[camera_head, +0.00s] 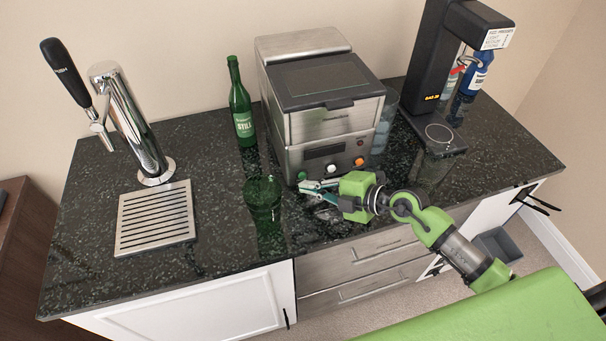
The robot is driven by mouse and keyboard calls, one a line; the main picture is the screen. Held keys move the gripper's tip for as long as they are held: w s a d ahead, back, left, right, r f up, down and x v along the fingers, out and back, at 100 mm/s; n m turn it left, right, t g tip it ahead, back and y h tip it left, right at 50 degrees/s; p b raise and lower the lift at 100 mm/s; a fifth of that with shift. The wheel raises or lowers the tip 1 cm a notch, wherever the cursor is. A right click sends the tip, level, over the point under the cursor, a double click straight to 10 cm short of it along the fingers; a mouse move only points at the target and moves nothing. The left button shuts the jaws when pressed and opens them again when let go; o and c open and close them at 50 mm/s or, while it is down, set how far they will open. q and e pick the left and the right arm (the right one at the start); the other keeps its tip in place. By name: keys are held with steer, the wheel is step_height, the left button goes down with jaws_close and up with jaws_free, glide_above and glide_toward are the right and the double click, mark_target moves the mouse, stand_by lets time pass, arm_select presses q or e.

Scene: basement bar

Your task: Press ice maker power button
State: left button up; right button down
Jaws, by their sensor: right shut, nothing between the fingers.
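The ice maker (321,92) is a boxy steel appliance with a dark lid window, standing on the dark stone counter. No label tells which one is power. My left gripper is not in view.
A green bottle (240,104) stands left of the ice maker. A chrome beer tap (129,120) and slatted drip tray (155,217) are at left. A black soda machine (443,70) with a blue bottle (474,76) stands at right.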

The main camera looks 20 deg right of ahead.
steer(key=shift+s+r+p, duration=0.1)
steer(key=shift+s+p, duration=0.35)
steer(key=shift+p, duration=0.05)
steer(key=s+p, duration=0.2)
steer(key=s, duration=0.1)
steer(key=shift+s, duration=0.35)
steer(key=shift+s+d+p, duration=0.1)
steer(key=shift+s+p, duration=0.45)
steer(key=shift+s, duration=0.15)
